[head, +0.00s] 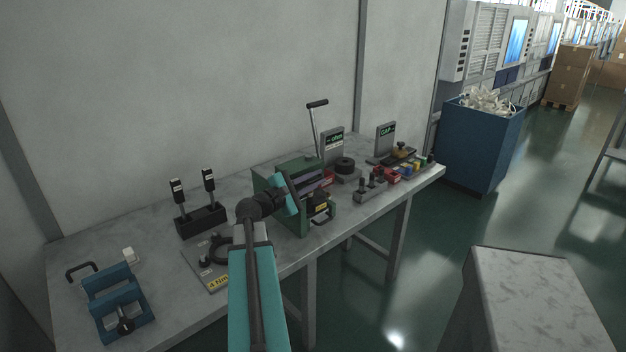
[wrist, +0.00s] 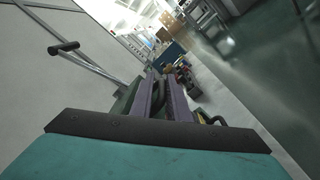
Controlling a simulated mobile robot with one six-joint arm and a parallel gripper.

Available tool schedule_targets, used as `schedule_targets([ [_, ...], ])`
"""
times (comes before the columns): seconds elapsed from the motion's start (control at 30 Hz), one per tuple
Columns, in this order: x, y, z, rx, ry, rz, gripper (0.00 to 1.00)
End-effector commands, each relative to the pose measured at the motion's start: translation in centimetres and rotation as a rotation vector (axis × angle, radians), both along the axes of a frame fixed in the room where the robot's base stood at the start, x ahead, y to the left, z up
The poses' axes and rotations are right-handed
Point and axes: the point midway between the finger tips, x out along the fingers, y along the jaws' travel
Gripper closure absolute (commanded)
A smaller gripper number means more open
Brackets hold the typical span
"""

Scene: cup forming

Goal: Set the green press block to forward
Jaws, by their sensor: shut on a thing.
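The green press block (head: 268,182) stands on the bench in the middle of the head view. My arm and gripper (head: 312,180) are in front of it and hide much of its front and top. In the wrist view my gripper's two purple-grey fingers (wrist: 160,98) are close together, with a dark curved handle (wrist: 159,106) between them. The gripper is shut on this handle. Whether the handle belongs to the block is hard to tell. Green parts show beside the fingers. A metal lever with a black grip (head: 317,103) rises behind the block; it also shows in the wrist view (wrist: 64,47).
A blue fixture (head: 118,300), a black stand with two handles (head: 202,220) and a grey plate with a yellow label (head: 207,270) stand left. Small parts and a GAP sign (head: 385,138) stand right. A blue bin (head: 483,150) is beyond the bench's right end.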

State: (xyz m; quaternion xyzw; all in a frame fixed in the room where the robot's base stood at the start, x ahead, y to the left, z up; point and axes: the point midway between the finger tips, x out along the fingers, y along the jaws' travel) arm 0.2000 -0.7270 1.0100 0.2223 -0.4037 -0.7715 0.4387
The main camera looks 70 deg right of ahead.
Motion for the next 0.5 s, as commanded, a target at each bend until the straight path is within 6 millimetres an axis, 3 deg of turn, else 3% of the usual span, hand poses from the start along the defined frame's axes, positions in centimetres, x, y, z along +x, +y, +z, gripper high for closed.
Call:
schedule_targets([
  [0.03,-0.53,0.32,-1.12,0.017,-0.007,-0.015,1.0],
  [0.17,-0.61,0.33,-1.13,0.017,-0.007,-0.016,1.0],
  [0.2,-0.62,0.32,-1.13,0.017,-0.008,-0.017,0.78],
  [0.23,-0.6,0.31,-1.1,0.016,-0.009,-0.015,0.73],
  [0.5,-0.45,0.16,-0.78,0.012,-0.009,-0.012,0.72],
])
